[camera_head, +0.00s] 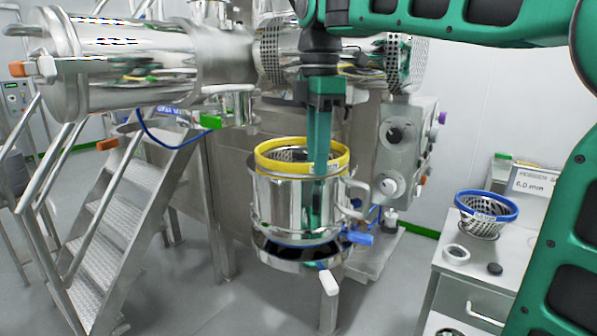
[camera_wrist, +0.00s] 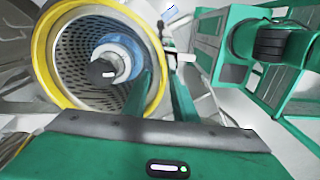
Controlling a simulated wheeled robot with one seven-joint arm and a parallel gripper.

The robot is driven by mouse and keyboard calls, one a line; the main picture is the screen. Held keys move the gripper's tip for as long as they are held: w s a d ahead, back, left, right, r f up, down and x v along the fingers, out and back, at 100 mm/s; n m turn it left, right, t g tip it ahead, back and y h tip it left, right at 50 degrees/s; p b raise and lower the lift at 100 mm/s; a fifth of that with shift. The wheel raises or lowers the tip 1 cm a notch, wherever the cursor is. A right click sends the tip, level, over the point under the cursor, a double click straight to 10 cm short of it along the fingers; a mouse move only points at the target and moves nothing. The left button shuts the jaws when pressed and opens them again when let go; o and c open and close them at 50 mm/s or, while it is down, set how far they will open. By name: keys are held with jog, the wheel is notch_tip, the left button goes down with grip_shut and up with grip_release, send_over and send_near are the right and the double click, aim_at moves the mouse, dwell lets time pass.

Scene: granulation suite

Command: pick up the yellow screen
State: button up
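The yellow screen (camera_head: 262,163) is a perforated metal basket with a yellow rim, seated upright in a round steel housing (camera_head: 280,205). In the wrist view the yellow rim (camera_wrist: 47,72) fills the upper left, with a grey-blue hub inside the basket. My gripper (camera_head: 319,172) points down at the front right part of the rim. In the wrist view my gripper (camera_wrist: 166,85) has its fingers apart, one over the basket's inside and one outside the rim, with the rim between them. Contact with the rim cannot be told.
A blue-rimmed screen (camera_head: 487,207) stands on a steel cabinet (camera_head: 470,270) at right, with a white roll (camera_head: 456,254) and a small dark cap. Metal steps (camera_head: 125,205) stand at left. A large steel machine is behind the housing. A blue-handled clamp (camera_head: 358,237) sticks out at the housing's right.

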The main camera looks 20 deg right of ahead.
jog(key=shift+c, duration=0.4)
grip_shut()
dwell(1.1)
